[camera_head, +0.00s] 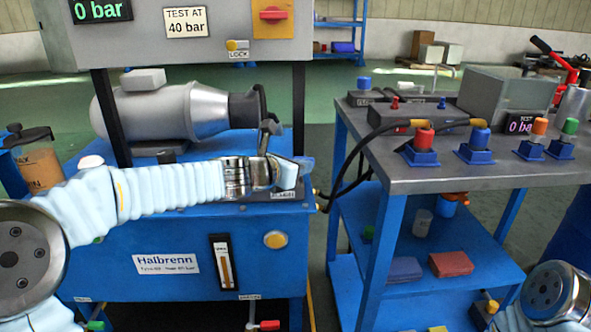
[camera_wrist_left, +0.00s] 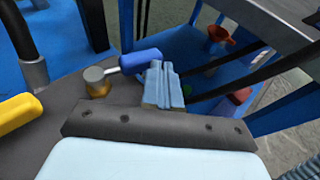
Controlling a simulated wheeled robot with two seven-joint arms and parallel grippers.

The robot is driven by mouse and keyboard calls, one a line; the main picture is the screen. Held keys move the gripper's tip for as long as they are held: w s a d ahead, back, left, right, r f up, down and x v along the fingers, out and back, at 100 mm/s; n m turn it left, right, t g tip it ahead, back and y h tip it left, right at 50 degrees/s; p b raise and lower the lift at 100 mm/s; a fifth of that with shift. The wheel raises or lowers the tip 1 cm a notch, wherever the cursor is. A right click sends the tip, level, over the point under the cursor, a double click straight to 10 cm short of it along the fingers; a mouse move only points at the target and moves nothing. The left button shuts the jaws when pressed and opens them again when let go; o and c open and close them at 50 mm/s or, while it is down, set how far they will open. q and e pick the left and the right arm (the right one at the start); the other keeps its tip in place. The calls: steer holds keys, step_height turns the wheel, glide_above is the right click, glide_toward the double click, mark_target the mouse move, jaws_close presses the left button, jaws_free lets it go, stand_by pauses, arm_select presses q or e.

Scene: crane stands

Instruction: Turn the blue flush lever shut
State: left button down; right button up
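The blue flush lever (camera_wrist_left: 141,61) shows in the left wrist view, its handle reaching right from a round metal hub (camera_wrist_left: 97,81). In the head view a bit of blue (camera_head: 306,163), probably its handle, shows just past my left gripper (camera_head: 288,174). In the left wrist view, my left gripper's pale blue fingers (camera_wrist_left: 163,84) are together, with no gap visible and nothing seen between them. They are beside the handle's right end and partly cover it; whether they touch cannot be told. My right gripper is not in view; only part of that arm shows at lower right.
A yellow handle (camera_wrist_left: 17,112) lies left of the lever in the wrist view. The blue Halbrenn pump unit (camera_head: 150,268) is under my left arm. A grey-topped cart (camera_head: 425,178) with coloured fittings stands at right, across a narrow gap. Dark hoses hang at its near side.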

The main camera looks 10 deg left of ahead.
arm_select(q)
steer(key=shift+w+d, duration=0.35)
steer(key=shift+w, duration=0.3)
stand_by(0.4)
